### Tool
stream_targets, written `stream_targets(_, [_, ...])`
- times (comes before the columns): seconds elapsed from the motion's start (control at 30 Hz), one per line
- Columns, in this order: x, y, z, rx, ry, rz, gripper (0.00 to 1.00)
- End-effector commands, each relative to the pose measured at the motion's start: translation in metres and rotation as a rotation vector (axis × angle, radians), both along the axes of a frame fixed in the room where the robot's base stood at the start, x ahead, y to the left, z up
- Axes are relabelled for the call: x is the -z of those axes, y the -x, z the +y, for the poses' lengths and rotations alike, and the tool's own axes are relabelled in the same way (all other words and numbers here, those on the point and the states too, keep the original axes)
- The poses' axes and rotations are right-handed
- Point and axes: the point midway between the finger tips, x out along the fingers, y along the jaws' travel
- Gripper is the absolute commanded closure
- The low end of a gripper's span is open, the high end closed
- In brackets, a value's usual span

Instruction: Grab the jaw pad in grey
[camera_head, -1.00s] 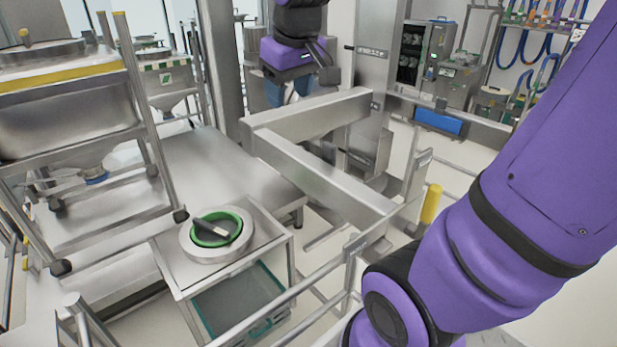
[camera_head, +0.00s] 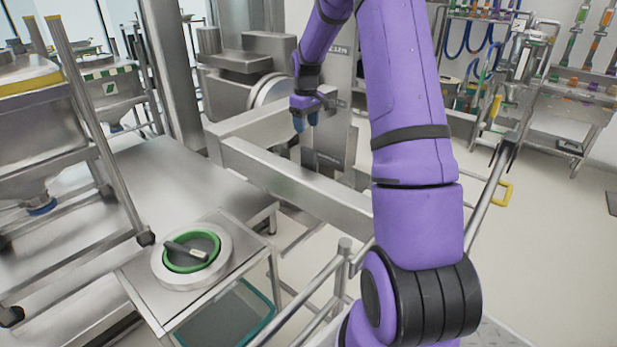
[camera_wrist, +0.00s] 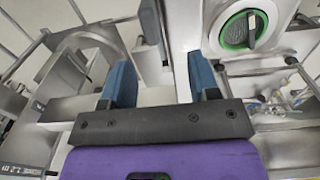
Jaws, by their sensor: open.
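I cannot tell for certain which part is the grey jaw pad; several grey metal parts are near my gripper. My gripper (camera_head: 306,121) has blue fingers, points down and is open and empty above the steel lift frame (camera_head: 285,183). In the wrist view my gripper (camera_wrist: 160,62) shows its two blue fingers well apart, with nothing held between them. Behind the fingers is a grey steel column (camera_head: 345,110) with dark lettering. Left of it are grey metal blocks (camera_head: 240,62) beside a round disc (camera_head: 270,90).
A steel stand carries a round lid (camera_head: 222,255) with a green ring (camera_head: 190,265) and dark handle. Hoppers on frames (camera_head: 30,120) stand at left. Rails (camera_head: 480,215) cross the front right. Shelves (camera_head: 560,130) stand at back right, with open floor before them.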

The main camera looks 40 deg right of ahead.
Motion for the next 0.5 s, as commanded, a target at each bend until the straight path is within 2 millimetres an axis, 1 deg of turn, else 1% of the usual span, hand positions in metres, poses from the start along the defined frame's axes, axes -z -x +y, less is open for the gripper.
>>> stream_targets(0.03, [0.008, -0.002, -0.006, 0.001, -0.005, 0.005, 0.45])
stream_targets(0.13, [0.018, -0.003, -0.013, -0.001, -0.011, 0.010, 0.45])
stream_targets(0.5, [0.066, -0.004, -0.014, -0.003, -0.012, 0.012, 0.45])
